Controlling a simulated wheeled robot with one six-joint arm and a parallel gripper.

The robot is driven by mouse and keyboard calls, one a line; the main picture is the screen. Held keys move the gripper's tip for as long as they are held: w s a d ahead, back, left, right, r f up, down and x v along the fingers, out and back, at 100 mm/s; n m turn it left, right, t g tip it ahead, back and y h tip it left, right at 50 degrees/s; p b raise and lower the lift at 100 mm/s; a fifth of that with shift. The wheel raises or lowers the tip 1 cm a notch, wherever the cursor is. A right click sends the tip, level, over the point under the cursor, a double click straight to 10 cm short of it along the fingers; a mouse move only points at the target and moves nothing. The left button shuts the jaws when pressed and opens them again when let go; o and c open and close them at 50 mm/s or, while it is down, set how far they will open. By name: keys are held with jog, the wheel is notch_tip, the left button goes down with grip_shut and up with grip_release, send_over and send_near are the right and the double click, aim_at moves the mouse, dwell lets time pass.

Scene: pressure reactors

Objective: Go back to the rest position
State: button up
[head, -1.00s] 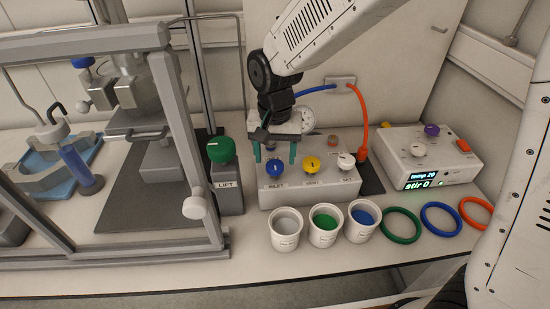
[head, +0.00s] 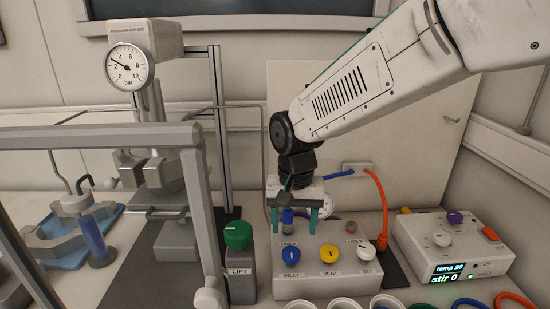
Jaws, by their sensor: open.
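My gripper (head: 293,222) is at the middle right of the head view, fingers pointing down. It is open, with two green fingertips apart. It is over the back part of the grey valve box (head: 330,284). A blue upright fitting (head: 287,222), by a label reading LINE A, shows between the fingertips; I cannot tell whether they touch it. The blue INLET knob (head: 291,254) is in front of and below the fingers. My arm runs from the gripper up to the upper right.
A metal frame with a reactor and pressure gauge (head: 130,67) stands left. The green LIFT knob (head: 238,235) is close by on the left. An orange hose (head: 381,205) and a stirrer unit (head: 452,248) are on the right. Cups and rings line the front edge, partly cut off.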

jog(key=s+d+r, duration=0.4)
jog(key=s+d, duration=0.6)
jog(key=s, duration=0.1)
jog(key=s+d+r+n+t, duration=0.1)
jog(key=s+d+r, duration=0.2)
jog(key=s+d, duration=0.7)
jog(key=shift+s+d+r+t, duration=0.3)
jog(key=shift+s+d+r, duration=0.05)
jog(key=shift+s+r, duration=0.05)
dwell(0.7)
